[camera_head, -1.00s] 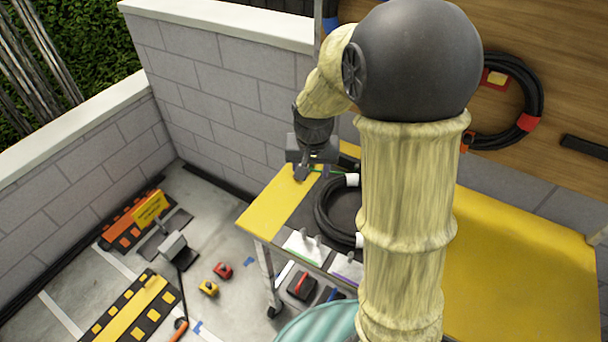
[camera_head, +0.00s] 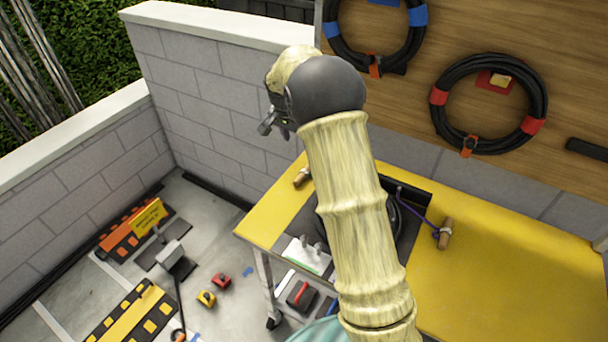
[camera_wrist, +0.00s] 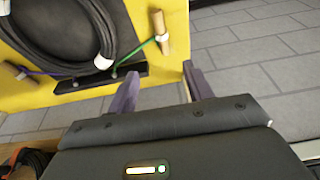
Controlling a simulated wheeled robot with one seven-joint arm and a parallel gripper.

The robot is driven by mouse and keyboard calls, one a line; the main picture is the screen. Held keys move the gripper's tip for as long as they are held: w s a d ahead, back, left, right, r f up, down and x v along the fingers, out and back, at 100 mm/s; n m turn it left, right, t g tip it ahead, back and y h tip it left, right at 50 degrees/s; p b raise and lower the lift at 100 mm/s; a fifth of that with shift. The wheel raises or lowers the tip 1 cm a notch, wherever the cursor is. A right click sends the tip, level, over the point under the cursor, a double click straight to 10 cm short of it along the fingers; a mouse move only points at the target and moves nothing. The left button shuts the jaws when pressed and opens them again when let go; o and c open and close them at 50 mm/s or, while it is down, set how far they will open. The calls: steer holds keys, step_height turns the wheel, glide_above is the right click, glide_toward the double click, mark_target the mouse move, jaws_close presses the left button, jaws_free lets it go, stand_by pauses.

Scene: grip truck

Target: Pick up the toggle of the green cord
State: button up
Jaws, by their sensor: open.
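The green cord (camera_wrist: 135,53) runs from a dark bar to a wooden toggle with a white wrap (camera_wrist: 160,36), on the yellow table surface in the wrist view. In the head view this toggle (camera_head: 302,177) lies near the table's left back edge; the green cord is not clearly visible there. My gripper (camera_wrist: 160,70) is open and empty, its two dark fingers apart, with the toggle beyond the fingertips and not between them. In the head view my gripper (camera_head: 268,125) is up and to the left of the toggle, before the block wall.
A purple cord (camera_head: 417,206) with another wooden toggle (camera_head: 444,234) lies on the yellow table (camera_head: 500,265). A black cable coil (camera_wrist: 75,30) lies beside the green cord. More coils (camera_head: 490,103) hang on the wooden panel. A block wall (camera_head: 215,95) stands behind my gripper.

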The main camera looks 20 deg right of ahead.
steer(key=p, duration=0.2)
glide_above(303, 172)
steer(key=s, duration=0.1)
steer(key=f, duration=1.1)
steer(key=shift+s+a+f, duration=0.15)
steer(key=shift+a+f, duration=0.2)
steer(key=shift+w+p+x, duration=0.15)
steer(key=shift+p+x, duration=0.45)
steer(key=shift+x, duration=0.7)
steer(key=shift+w+p+x, duration=0.1)
steer(key=shift+p+x, duration=0.5)
steer(key=shift+x, duration=0.7)
steer(key=shift+a, duration=0.1)
steer(key=c, duration=1.1)
